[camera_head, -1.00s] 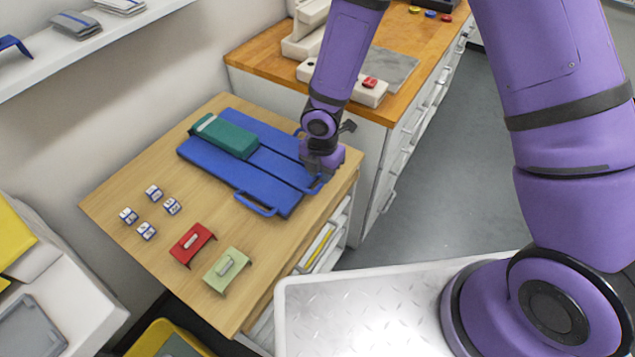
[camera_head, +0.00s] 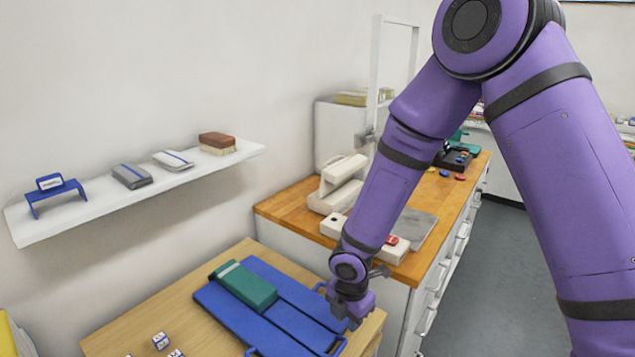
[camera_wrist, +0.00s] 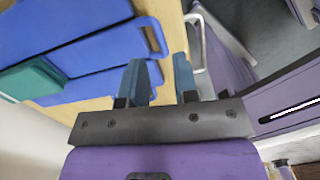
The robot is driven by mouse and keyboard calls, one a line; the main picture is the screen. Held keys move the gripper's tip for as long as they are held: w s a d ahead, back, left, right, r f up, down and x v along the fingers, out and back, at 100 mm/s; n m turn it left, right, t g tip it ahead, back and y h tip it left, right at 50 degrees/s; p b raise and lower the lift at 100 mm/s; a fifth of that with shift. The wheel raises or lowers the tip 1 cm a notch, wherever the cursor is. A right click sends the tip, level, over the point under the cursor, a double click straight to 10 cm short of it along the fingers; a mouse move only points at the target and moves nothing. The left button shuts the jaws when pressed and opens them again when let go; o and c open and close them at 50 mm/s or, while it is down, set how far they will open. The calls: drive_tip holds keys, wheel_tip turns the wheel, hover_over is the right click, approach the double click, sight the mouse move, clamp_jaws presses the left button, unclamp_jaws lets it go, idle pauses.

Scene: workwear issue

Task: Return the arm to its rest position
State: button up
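My gripper (camera_head: 352,308) is above the right end of the wooden table, beside a blue folding board (camera_head: 290,318) with loop handles. In the wrist view my gripper (camera_wrist: 160,66) has its two blue fingers apart with nothing between them, so it is open and empty. The blue board (camera_wrist: 95,52) and its handle lie to the left of the fingers there. A folded green bundle (camera_head: 246,285) with a pale band lies on the board's left part. My purple arm reaches down from the upper right and hides part of the counter.
A wooden counter (camera_head: 290,203) with white drawers stands behind the table, bearing a cream machine (camera_head: 338,185). A white wall shelf (camera_head: 100,207) holds a blue stand and folded items. Small labelled blocks (camera_head: 161,341) sit at the table's front. The floor (camera_head: 490,270) at right is clear.

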drive_tip(key=s+d+r+m+t, duration=0.1)
drive_tip(key=d+r+m, duration=0.35)
drive_tip(key=r, duration=0.35)
drive_tip(key=d+r+m+t+h, duration=0.1)
drive_tip(key=d+r+m, duration=0.35)
drive_tip(key=r, duration=0.35)
drive_tip(key=s+d+r+m+t, duration=0.1)
drive_tip(key=d+r+m, duration=0.4)
drive_tip(key=r, duration=0.4)
drive_tip(key=s+d+r+m+t, duration=0.1)
drive_tip(key=s+d+r+m, duration=0.3)
drive_tip(key=s, duration=0.5)
drive_tip(key=s+d+r+m+y, duration=0.1)
drive_tip(key=s+d+r+m, duration=0.4)
drive_tip(key=s+r+m, duration=0.3)
drive_tip(key=shift+s+r+m+t, duration=0.35)
drive_tip(key=shift+m+t, duration=0.05)
drive_tip(key=shift+m, duration=0.1)
